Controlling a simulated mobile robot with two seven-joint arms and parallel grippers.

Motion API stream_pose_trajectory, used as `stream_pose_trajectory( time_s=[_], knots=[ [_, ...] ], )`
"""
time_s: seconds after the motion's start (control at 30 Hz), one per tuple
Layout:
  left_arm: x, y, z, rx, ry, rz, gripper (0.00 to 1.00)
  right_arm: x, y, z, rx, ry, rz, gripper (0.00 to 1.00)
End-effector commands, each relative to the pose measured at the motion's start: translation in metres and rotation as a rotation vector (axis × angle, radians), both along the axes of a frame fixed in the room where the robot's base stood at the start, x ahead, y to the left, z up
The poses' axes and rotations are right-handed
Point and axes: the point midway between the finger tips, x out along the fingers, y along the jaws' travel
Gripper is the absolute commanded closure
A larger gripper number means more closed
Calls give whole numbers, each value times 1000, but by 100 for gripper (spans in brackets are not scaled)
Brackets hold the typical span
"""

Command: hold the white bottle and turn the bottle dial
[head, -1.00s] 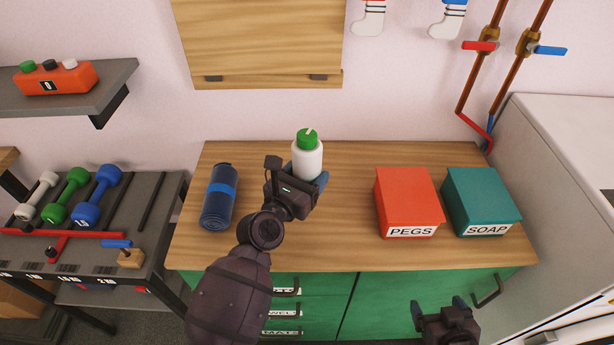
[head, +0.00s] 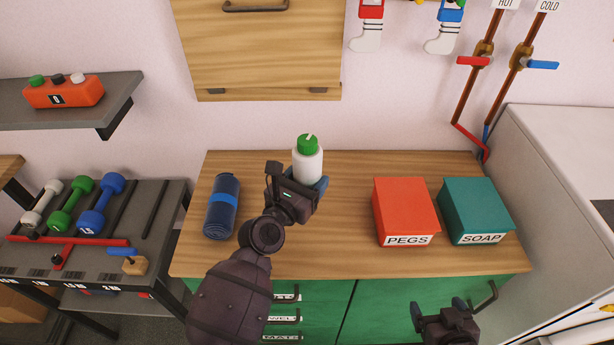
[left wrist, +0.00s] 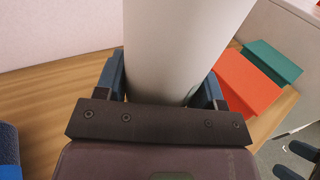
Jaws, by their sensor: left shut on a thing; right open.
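The white bottle (head: 308,168) stands upright over the back of the wooden counter (head: 340,245), left of the red box. Its green dial (head: 307,144) is on top and has a pale pointer mark. My left gripper (head: 308,184) is shut on the bottle's body. In the left wrist view the white bottle (left wrist: 185,50) fills the space between the blue fingers; its dial is out of that frame. I cannot tell whether its base touches the counter. My right gripper (head: 443,308) is open and empty, low in front of the green cabinet, away from the bottle.
A red PEGS box (head: 404,205) and a teal SOAP box (head: 476,205) stand on the right of the counter. A rolled blue mat (head: 222,205) lies at the left. Dumbbells (head: 70,205) sit on a rack further left. The counter between bottle and red box is clear.

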Motion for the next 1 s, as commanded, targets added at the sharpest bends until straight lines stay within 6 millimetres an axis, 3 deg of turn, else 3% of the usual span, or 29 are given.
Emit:
stream_pose_trajectory(
  time_s=[0.1,0.3,0.63,1.0],
  knots=[
    [0,0,-29,4,0,-3,75,-1,0,-17,1,3,-1,12],
    [0,1,-58,3,2,0,75,-1,1,-29,1,6,0,12],
    [0,1,-71,1,2,1,75,5,2,-31,1,-11,4,12],
    [0,1,-88,2,3,1,75,2,2,-53,0,7,4,12]
  ],
)
